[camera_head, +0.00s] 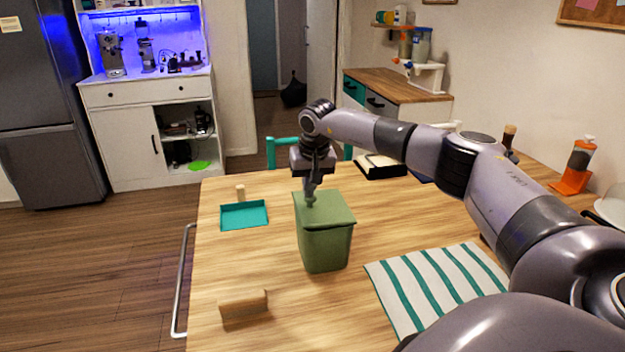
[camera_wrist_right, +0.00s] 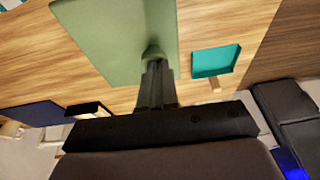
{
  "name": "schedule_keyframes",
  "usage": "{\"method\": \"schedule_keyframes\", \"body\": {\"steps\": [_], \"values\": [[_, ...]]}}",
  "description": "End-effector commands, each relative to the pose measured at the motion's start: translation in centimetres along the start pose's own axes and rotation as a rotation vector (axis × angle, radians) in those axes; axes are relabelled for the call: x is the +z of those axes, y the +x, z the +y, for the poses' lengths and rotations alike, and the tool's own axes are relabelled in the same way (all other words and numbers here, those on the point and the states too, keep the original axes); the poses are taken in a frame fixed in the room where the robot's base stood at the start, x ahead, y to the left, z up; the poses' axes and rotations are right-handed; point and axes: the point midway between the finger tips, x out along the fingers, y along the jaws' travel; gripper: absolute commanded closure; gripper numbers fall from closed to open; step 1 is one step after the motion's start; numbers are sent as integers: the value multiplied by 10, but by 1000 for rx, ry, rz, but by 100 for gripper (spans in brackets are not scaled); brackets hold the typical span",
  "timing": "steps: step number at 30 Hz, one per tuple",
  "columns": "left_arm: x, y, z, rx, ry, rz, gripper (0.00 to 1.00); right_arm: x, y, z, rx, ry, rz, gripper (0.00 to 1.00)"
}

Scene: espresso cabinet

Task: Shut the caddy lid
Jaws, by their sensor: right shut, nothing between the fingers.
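The green caddy (camera_head: 324,246) stands upright on the wooden table. Its lid (camera_head: 335,209) lies across the top and looks shut in the head view. The lid also fills the upper middle of the right wrist view (camera_wrist_right: 112,38). My right gripper (camera_head: 309,203) points down at the lid's far left part, its fingers shut and empty. My left gripper is not in view.
A teal tray (camera_head: 244,215) with a small wooden piece behind it is left of the caddy. A wooden block (camera_head: 243,304) lies at the front left. A striped cloth (camera_head: 437,284) lies to the right. Bare table surrounds the caddy.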

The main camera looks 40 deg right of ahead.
Motion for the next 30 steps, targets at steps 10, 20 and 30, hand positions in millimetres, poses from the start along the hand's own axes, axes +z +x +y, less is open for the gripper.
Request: {"method": "schedule_keyframes", "body": {"steps": [10, 20, 30], "values": [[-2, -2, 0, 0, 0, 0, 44, 3, 10, -7, 0, 0, 0, 100], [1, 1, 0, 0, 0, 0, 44, 2, -21, -6, -2, 0, 5, 100], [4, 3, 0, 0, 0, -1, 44, 2, -62, -6, -1, 2, 4, 100]]}}
